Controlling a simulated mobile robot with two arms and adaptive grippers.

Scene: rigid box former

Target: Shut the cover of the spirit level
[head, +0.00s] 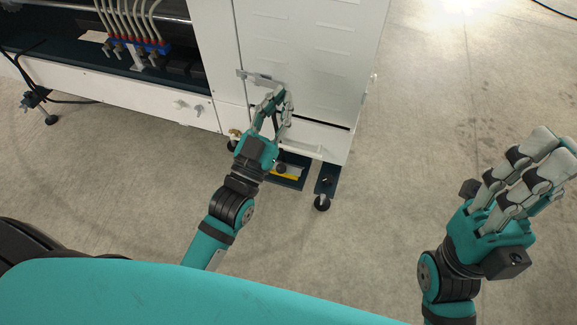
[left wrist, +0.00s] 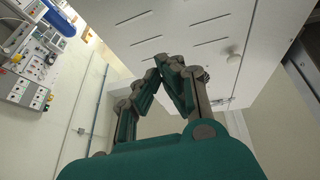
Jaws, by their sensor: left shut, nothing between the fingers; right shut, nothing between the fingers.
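My left gripper (head: 277,97) is shut and empty, in front of the white machine panel near its lower edge. In the left wrist view its fingertips (left wrist: 168,66) come together below the slotted white panel. A dark plate with a yellow strip (head: 286,177) lies low at the machine's foot, partly hidden by my left gripper and wrist. It may be the spirit level, but I cannot make out its cover. My right gripper (head: 548,155) is shut and empty over the floor at the right, far from the machine.
The white machine (head: 310,45) stands at the top, with a latch-like bar (head: 262,78) on its panel. A levelling foot (head: 322,202) stands at its corner. Hoses on a blue block (head: 140,44) are at the upper left. The concrete floor (head: 440,130) right of the machine is clear.

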